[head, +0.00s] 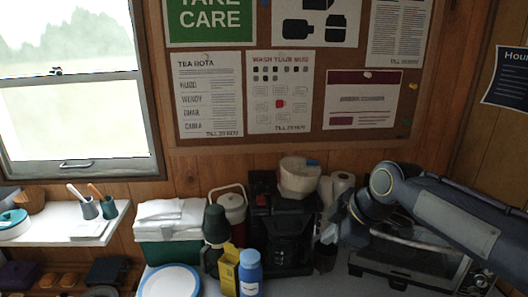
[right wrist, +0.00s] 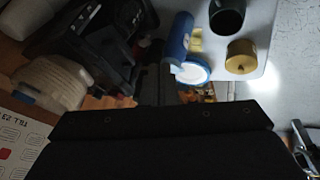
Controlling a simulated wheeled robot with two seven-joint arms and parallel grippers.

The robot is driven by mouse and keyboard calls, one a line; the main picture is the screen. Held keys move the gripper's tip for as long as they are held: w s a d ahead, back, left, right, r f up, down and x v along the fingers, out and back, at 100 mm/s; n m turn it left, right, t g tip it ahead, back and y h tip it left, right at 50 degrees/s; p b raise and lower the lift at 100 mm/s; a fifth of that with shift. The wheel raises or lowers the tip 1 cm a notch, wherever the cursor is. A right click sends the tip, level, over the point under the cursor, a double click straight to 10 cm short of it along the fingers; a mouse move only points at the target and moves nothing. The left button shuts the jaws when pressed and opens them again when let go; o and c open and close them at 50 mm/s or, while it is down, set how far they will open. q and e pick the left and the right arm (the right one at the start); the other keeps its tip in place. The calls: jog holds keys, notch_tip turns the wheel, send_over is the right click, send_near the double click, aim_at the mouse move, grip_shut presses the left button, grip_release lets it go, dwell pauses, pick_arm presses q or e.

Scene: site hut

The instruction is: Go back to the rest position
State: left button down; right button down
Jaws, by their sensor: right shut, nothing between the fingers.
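My right arm comes in from the right in the head view, above the toaster oven (head: 410,262). My right gripper (head: 338,226) is dark and partly hard to make out against the coffee machine (head: 285,222). It is beside the machine's right side and in front of the paper roll (head: 342,186). It is shut with nothing held. In the right wrist view the dark gripper body fills the lower middle. My left gripper is not in view.
A blue bottle (head: 250,273), a yellow box (head: 229,272) and a dark green item (head: 215,228) stand left of the coffee machine. A white container (head: 299,177) sits on the machine. A cool box (head: 168,250) and a blue-rimmed plate (head: 170,281) are farther left.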

jog(key=s+d+f+m, duration=0.1)
jog(key=s+f+m, duration=0.4)
jog(key=s+m, duration=0.3)
jog(key=s+d+f+m, duration=0.2)
jog(key=s+f+m, duration=0.3)
jog(key=s, duration=1.1)
jog(key=m, duration=0.3)
jog(key=shift+s+d+m+t, duration=0.25)
jog(key=shift+m+t, duration=0.15)
